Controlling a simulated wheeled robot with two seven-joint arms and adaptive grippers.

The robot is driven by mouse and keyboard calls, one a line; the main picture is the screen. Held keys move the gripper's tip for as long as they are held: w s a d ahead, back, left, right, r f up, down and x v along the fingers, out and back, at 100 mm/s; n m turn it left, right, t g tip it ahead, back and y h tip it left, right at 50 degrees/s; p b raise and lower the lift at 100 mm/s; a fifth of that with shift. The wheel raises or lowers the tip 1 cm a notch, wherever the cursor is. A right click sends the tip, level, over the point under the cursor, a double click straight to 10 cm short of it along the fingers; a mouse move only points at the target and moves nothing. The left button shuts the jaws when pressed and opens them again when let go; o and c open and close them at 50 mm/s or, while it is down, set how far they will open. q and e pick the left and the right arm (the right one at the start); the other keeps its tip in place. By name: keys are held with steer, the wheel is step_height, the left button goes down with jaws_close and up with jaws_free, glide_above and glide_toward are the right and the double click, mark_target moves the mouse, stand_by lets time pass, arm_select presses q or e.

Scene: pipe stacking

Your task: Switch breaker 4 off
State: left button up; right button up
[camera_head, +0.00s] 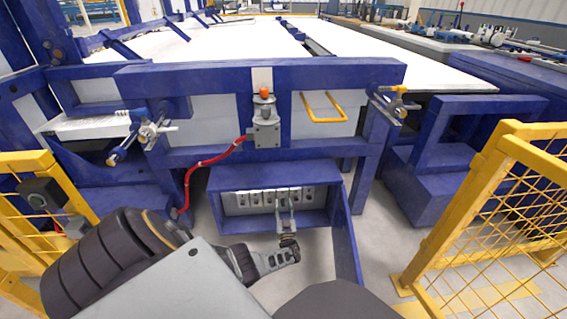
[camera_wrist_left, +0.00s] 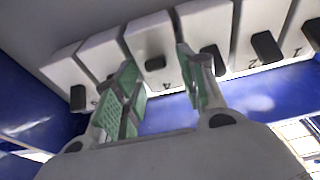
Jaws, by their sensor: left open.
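The electrical box (camera_head: 335,217) stands open low in the blue frame, with a row of white breakers (camera_head: 241,200) inside. In the left wrist view the breakers show close up, each with a black lever. Breaker 4 (camera_wrist_left: 148,38), marked with an upside-down 4, is in the middle, its black lever (camera_wrist_left: 155,63) between my fingers. My left gripper (camera_head: 286,196) is open at the row; in the wrist view its green-padded fingers (camera_wrist_left: 160,78) stand on both sides of that lever, apart from each other. Finger contact cannot be told. My right gripper is not in view.
The box's blue door (camera_head: 347,245) hangs open on the right. A red cable (camera_head: 190,180) runs down left of the box from a grey unit with an orange button (camera_head: 264,91). Yellow fences (camera_head: 490,190) stand on both sides. Blue box walls (camera_wrist_left: 35,100) flank the breakers.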

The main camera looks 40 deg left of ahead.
arm_select(q)
steer(key=v, duration=1.2)
stand_by(0.4)
stand_by(0.6)
